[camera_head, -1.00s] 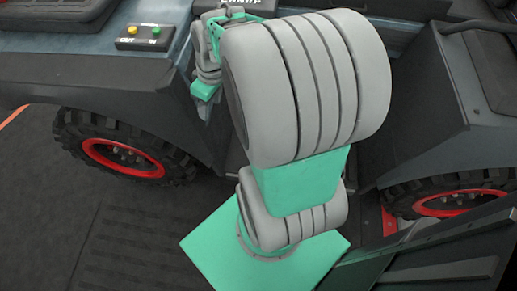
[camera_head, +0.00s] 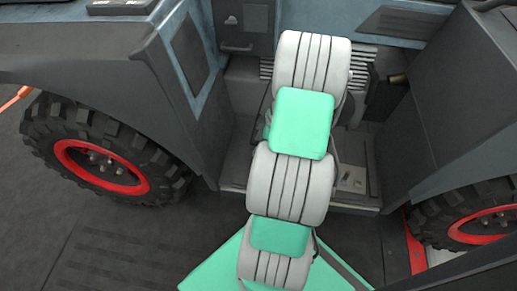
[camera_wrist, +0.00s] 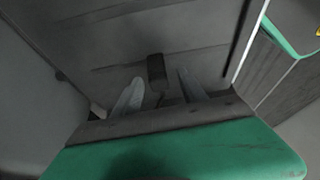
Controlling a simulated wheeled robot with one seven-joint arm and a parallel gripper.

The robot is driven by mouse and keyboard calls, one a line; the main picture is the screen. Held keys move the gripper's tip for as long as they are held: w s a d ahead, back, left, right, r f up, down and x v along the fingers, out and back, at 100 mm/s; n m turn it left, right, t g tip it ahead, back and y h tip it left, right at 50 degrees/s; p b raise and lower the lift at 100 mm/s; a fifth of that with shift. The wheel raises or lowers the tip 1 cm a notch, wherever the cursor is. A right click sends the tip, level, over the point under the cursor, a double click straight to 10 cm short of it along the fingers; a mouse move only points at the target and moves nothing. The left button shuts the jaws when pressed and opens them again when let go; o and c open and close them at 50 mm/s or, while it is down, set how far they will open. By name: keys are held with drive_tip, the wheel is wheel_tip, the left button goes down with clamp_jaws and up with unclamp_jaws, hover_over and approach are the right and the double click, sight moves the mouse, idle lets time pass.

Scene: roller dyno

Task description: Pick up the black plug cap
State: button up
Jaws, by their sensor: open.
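In the wrist view my gripper (camera_wrist: 160,77) is open, with its two pale fingers spread apart. A small dark, blocky piece, which looks like the black plug cap (camera_wrist: 157,68), shows between and just beyond the fingertips against a dark grey surface. I cannot tell whether the fingers touch it. In the head view my arm reaches into the recess in the middle of the vehicle, and it hides my gripper. I cannot make out the cap for sure in that view.
The vehicle's wheels with red rims stand at left (camera_head: 100,168) and right (camera_head: 485,223). Dark fenders (camera_head: 90,60) flank the recess. A short brownish cylinder (camera_head: 398,78) sticks out right of my arm. A low ledge (camera_head: 355,200) holds small fittings. Dark floor lies in front.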

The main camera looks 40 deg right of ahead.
drive_tip(key=shift+w, duration=0.1)
drive_tip(key=shift+c, duration=0.3)
clamp_jaws()
